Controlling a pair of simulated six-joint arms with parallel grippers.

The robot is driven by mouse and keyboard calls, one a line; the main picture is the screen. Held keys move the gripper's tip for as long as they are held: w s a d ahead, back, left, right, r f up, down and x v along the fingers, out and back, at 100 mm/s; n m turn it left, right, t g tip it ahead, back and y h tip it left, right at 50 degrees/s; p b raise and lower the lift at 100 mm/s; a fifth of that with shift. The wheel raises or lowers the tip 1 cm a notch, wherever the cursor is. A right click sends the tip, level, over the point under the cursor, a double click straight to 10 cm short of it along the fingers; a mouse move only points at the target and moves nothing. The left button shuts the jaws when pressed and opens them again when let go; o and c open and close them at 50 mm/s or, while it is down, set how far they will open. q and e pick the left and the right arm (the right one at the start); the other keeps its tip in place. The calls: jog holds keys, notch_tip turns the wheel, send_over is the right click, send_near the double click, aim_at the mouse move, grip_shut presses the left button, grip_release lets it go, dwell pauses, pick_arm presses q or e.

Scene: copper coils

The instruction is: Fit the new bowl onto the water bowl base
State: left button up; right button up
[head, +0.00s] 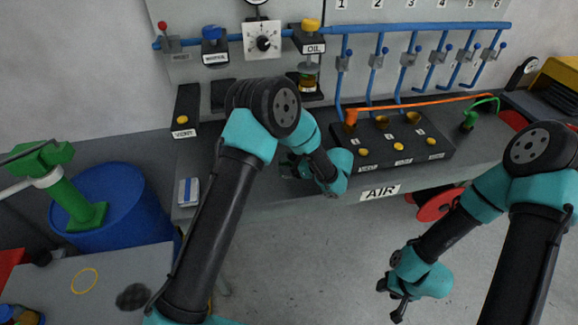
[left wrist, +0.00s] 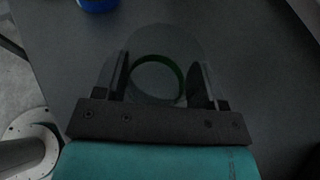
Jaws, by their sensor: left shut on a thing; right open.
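My left gripper (head: 290,165) is low over the grey bench, partly hidden behind its own wrist. In the left wrist view its two fingers (left wrist: 160,82) are shut on a see-through grey bowl (left wrist: 155,42) with a dark green ring (left wrist: 183,75) at its rim. The bowl is hard to make out in the head view. A blue-topped unit (head: 213,46) with a white label sits on the blue pipe at the back panel; I take it as the water bowl base. The held bowl is apart from it. My right gripper (head: 397,303) hangs open and empty over the floor.
An oil unit (head: 309,40) with a clear bowl and a dial (head: 263,41) are on the panel. A black block with copper cups (head: 400,142) stands right of my left gripper. A black box (head: 186,111) and a small blue-white box (head: 188,192) are to the left.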

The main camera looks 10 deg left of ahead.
aim_at(290, 158)
pick_arm(q)
jog(key=r, duration=0.3)
jog(key=shift+s+d+r, duration=0.1)
jog(key=shift+s+r, duration=0.1)
jog(key=shift+s, duration=0.05)
jog(key=s+d, duration=0.1)
jog(key=s, duration=0.6)
jog(key=s+d+r, duration=0.1)
jog(key=s+d, duration=0.1)
jog(key=s, duration=0.6)
jog(key=shift+d+r, duration=0.15)
jog(key=shift+d, duration=0.1)
